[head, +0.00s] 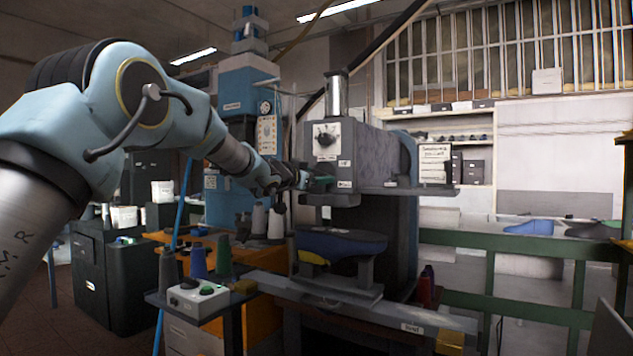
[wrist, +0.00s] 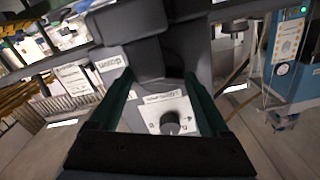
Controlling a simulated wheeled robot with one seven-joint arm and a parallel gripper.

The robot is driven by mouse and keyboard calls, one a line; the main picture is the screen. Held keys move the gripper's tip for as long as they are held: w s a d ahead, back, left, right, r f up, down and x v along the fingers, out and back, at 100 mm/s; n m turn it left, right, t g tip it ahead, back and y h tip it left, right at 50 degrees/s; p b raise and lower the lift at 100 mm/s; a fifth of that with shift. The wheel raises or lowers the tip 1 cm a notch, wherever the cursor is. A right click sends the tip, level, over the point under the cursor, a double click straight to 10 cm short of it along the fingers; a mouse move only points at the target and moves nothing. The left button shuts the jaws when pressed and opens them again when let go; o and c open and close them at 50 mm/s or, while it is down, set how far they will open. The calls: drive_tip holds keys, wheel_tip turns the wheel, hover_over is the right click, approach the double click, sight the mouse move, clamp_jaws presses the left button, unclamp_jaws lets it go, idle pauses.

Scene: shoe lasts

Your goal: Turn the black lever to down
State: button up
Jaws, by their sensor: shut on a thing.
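My gripper (head: 321,182) is at the front of the grey press machine (head: 372,152), just below its dial plate. In the wrist view my gripper (wrist: 160,76) has its dark green fingers spread either side of a dark block, which appears to be the black lever (wrist: 157,60); they are shut on it. The lever's shape and exact angle are hard to make out against the dark machine parts. In the head view the lever is hidden by my gripper. A black dial knob (head: 325,139) on a white plate is above; it also shows in the wrist view (wrist: 170,122).
Below my gripper, a blue and yellow shoe last (head: 340,245) rests on the machine's support. A control box (head: 193,299) and several thread cones (head: 197,262) stand on the lower left bench. A green rail (head: 540,248) runs at right. A blue machine (head: 240,100) stands behind.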

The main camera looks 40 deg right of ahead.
drive_tip(key=shift+f+m+b, duration=0.1)
drive_tip(key=shift+m+b, duration=0.35)
drive_tip(key=shift+m, duration=0.95)
drive_tip(key=o, duration=1.2)
drive_tip(key=shift+a, duration=0.1)
drive_tip(key=b+v, duration=0.3)
drive_tip(key=v, duration=0.7)
drive_tip(key=shift+a, duration=0.35)
